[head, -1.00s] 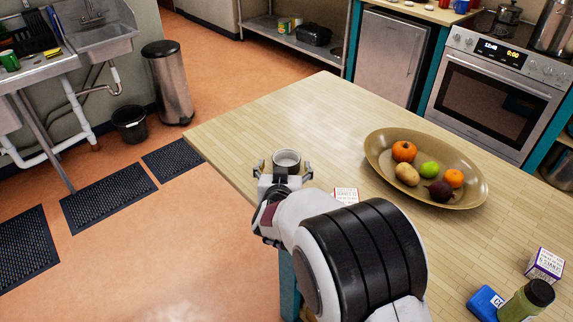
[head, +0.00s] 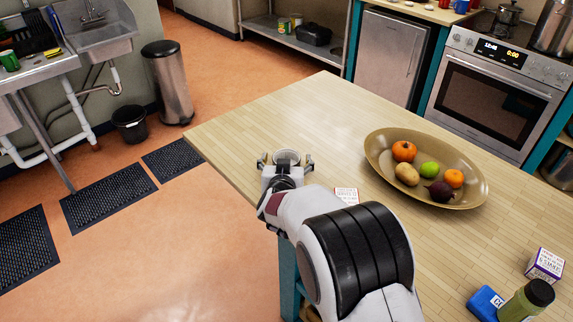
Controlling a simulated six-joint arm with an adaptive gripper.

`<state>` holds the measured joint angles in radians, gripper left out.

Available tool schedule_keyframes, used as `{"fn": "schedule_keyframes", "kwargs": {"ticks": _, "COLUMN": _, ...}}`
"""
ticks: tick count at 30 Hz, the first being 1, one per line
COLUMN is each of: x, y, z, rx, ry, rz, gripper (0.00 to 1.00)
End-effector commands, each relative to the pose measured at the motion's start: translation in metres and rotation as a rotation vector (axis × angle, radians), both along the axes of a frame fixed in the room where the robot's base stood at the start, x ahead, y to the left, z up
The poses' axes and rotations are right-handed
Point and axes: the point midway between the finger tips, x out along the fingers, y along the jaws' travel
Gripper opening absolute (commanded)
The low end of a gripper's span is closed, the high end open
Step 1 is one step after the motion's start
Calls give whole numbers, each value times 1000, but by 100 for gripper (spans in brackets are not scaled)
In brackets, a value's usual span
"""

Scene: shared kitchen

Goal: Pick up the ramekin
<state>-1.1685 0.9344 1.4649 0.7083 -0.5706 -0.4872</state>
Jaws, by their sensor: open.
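The ramekin (head: 287,155) is a small round grey-white cup on the wooden table (head: 270,122), near its left edge. My gripper (head: 286,161) is open, with one finger to the left and one to the right of the ramekin. The gripper body hides the ramekin's near side and lower part. I cannot tell whether the fingers touch it.
An oval tan bowl (head: 378,178) with fruit and vegetables stands to the right. A small red-and-white box (head: 346,194) sits close to my arm. A blue packet (head: 486,302), a green bottle (head: 525,302) and a purple-white box (head: 544,264) stand at lower right. The table beyond the ramekin is clear.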

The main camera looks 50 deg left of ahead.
Motion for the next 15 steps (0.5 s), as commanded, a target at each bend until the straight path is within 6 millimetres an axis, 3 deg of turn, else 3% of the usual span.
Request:
{"fn": "schedule_keyframes", "kwargs": {"ticks": 4, "x": 0, "y": 0, "z": 0, "rx": 0, "ry": 0, "rz": 0, "gripper": 75}}
{"fn": "schedule_keyframes", "kwargs": {"ticks": 9, "x": 0, "y": 0, "z": 0, "rx": 0, "ry": 0, "rz": 0, "gripper": 31}}
{"fn": "schedule_keyframes", "kwargs": {"ticks": 15, "x": 0, "y": 0, "z": 1, "rx": 1, "ry": -1, "rz": 0, "gripper": 31}}
